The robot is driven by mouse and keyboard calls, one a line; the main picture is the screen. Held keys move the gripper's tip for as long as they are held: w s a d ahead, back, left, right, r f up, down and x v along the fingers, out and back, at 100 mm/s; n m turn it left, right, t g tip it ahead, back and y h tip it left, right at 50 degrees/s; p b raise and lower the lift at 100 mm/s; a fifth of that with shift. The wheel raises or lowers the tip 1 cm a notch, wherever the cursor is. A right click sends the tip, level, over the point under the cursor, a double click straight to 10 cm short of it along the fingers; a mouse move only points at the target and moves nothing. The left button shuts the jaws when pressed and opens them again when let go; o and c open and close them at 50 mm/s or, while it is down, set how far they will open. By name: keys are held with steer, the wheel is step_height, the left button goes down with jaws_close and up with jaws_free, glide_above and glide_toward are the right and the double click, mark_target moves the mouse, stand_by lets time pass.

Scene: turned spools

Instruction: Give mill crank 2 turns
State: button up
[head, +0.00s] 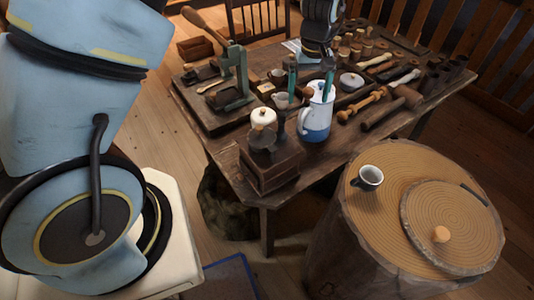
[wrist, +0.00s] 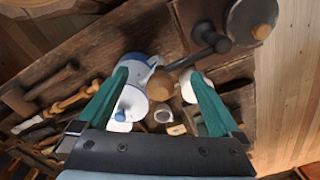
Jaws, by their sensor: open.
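The mill (head: 270,168) is a dark wooden box with dark metal parts on top, at the near corner of the table. In the wrist view its dark metal top (wrist: 250,20) shows at upper right. My gripper (head: 310,88) is open above the table, with teal fingers apart. In the wrist view the grip's end appears between the fingertips (wrist: 162,78). I cannot tell how far it is from them in depth; no contact shows.
A blue-and-white jug (head: 316,115) stands close to my right finger. A white lidded pot (head: 263,117) stands by the mill. A green press (head: 235,80) and several turned wooden pieces crowd the table (head: 225,148). A cup (head: 368,178) stands on the round stump (head: 365,225).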

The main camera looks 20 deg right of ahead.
steer(key=shift+r, duration=3.55)
steer(key=w+a+n+b, duration=0.15)
steer(key=w+a, duration=0.45)
steer(key=a, duration=0.6)
steer(key=s+a+f+n+t+b, duration=0.1)
steer(key=s+a+b, duration=0.2)
steer(key=a, duration=2.5)
steer(key=shift+s+t+b, duration=0.15)
steer(key=shift+t+b, duration=0.15)
steer(key=shift+b, duration=0.2)
